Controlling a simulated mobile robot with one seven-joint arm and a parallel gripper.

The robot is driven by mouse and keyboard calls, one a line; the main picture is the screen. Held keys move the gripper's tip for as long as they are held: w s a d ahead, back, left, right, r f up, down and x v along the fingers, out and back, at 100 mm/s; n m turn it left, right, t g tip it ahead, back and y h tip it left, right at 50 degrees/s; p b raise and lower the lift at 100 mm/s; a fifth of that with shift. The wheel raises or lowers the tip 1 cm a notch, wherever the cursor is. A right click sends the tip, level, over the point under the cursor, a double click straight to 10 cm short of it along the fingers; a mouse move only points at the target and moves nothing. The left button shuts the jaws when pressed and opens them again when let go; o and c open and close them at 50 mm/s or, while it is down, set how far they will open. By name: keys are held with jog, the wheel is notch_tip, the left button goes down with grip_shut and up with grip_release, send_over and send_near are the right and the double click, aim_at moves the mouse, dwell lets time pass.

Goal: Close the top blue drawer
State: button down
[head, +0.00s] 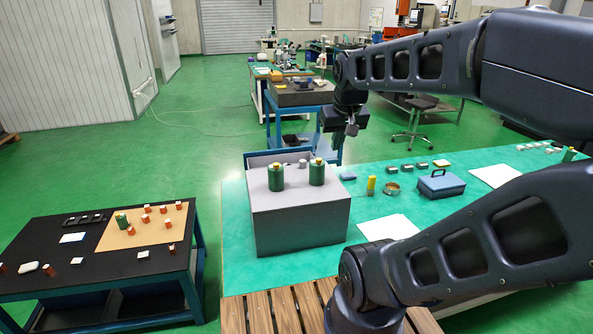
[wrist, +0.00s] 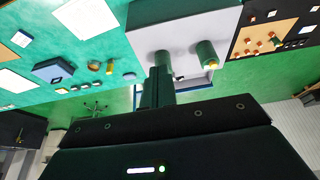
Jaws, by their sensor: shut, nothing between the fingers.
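A grey cabinet (head: 300,218) stands on the green table, with two green canisters (head: 276,178) on its top. A blue drawer (head: 257,160) sticks out at the cabinet's far side, mostly hidden behind it in the head view. In the wrist view its blue rim (wrist: 213,77) shows beyond the cabinet edge, partly covered by my gripper. My gripper (head: 352,129) is shut and empty, pointing down, to the right of the drawer and higher in the head view. In the wrist view my closed fingers (wrist: 158,84) appear beside the drawer and overlap the cabinet's edge.
A blue case (head: 441,185), a yellow bottle (head: 371,184), a ring (head: 392,188) and white sheets lie on the table to the right. A black table (head: 100,262) with small parts stands left, and a blue cart (head: 300,95) behind. Green floor lies between them.

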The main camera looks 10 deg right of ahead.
jog(key=w+r+g, duration=0.1)
jog(key=w+r, duration=0.4)
jog(key=w, duration=0.5)
jog(key=g, duration=0.4)
send_over(293, 149)
jog(key=s, duration=0.1)
notch_tip(293, 149, down, 10)
jog(key=r, duration=0.1)
jog(key=w+d+f+g, duration=0.1)
jog(key=w+f, duration=0.4)
jog(key=f, duration=0.3)
jog(key=w+f+g, duration=0.1)
jog(key=w+f, duration=0.5)
jog(key=f, duration=0.2)
jog(key=shift+s+f, duration=1.1)
jog(key=shift+f, duration=0.5)
jog(key=shift+s+f, duration=1.1)
jog(key=shift+f, duration=0.5)
jog(key=shift+s+f, duration=1.1)
jog(key=shift+f, duration=0.5)
jog(key=shift+s, duration=0.1)
